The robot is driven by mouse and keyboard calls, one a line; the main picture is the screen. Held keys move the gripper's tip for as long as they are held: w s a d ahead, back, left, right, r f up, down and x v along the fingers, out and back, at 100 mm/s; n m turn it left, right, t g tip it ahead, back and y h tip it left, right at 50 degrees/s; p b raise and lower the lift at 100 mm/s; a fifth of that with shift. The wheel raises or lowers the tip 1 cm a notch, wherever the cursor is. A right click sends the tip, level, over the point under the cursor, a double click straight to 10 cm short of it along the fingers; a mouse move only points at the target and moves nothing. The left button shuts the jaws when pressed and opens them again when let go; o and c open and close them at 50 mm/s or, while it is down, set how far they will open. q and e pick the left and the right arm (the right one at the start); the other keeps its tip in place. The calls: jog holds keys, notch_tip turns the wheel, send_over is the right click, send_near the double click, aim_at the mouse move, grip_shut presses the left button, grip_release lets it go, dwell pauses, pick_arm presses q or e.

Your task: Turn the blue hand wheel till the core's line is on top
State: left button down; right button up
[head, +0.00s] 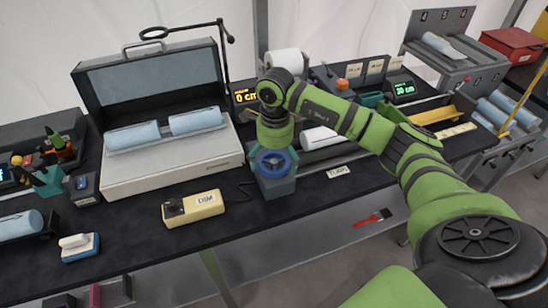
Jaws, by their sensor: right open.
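The blue hand wheel (273,164) sits on a grey-blue block (277,187) at the front middle of the bench. My right gripper (273,148) points down directly over the wheel, open; its fingertips are hard to make out, and I cannot tell whether they touch the rim. A white core (322,137) lies just right of and behind the wheel, partly covered by my right arm. I cannot make out a line on it. A small label reading TURN (339,172) lies right of the wheel block. My left gripper is not in view.
An open grey case (165,165) with two blue rolls stands left. A yellow DIM box (192,208) lies in front of it. A slotted grey stand (455,65) is at back right. Black bench top around the TURN label is clear.

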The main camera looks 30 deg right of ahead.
jog(key=shift+f, duration=0.45)
jog(key=shift+a, duration=0.1)
jog(key=c, duration=1.1)
jog(key=shift+o, duration=0.2)
jog(key=shift+f+b, duration=0.15)
jog(key=shift+b, duration=0.6)
jog(key=shift+s+n, duration=0.1)
jog(key=shift+n, duration=0.2)
jog(key=o, duration=1.1)
jog(key=shift+c, duration=0.2)
